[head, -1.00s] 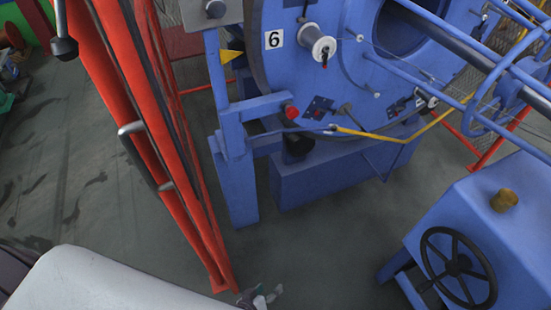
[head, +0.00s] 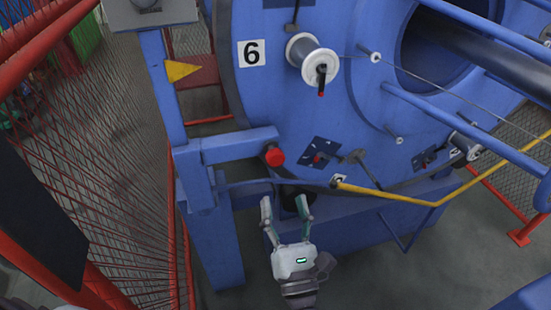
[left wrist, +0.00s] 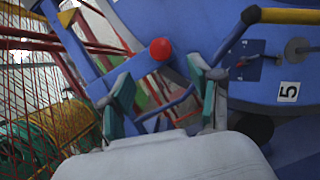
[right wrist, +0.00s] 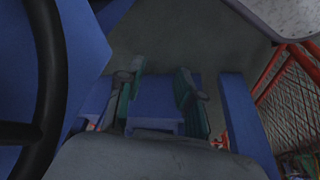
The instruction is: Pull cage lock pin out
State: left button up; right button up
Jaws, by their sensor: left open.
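The cage lock pin, as far as I can tell, is the one with the red knob (head: 274,156) at the end of the blue bracket arm (head: 238,145), beside the big blue cage disc (head: 345,100). The red knob also shows in the left wrist view (left wrist: 160,49), beyond the fingers and roughly between them. My left gripper (head: 286,203) is open and empty, a little below the knob and apart from it. The pin's shaft is hidden. My right gripper (right wrist: 157,82) is open and empty in the right wrist view, with blue machine parts beyond it.
A yellow bar (head: 400,197) runs across the disc's lower right. A spool (head: 312,58) sticks out near the number 6. Red mesh fencing (head: 100,170) stands at left. A black handwheel (right wrist: 50,90) is close at left in the right wrist view.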

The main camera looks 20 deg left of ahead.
aim_at(277, 163)
pick_arm(q)
jog(key=p+x, duration=0.1)
jog(key=x, duration=0.9)
jog(key=shift+w+a, duration=0.15)
jog(key=shift+w, duration=0.2)
pick_arm(e)
jog(key=x, duration=0.4)
pick_arm(q)
grip_shut()
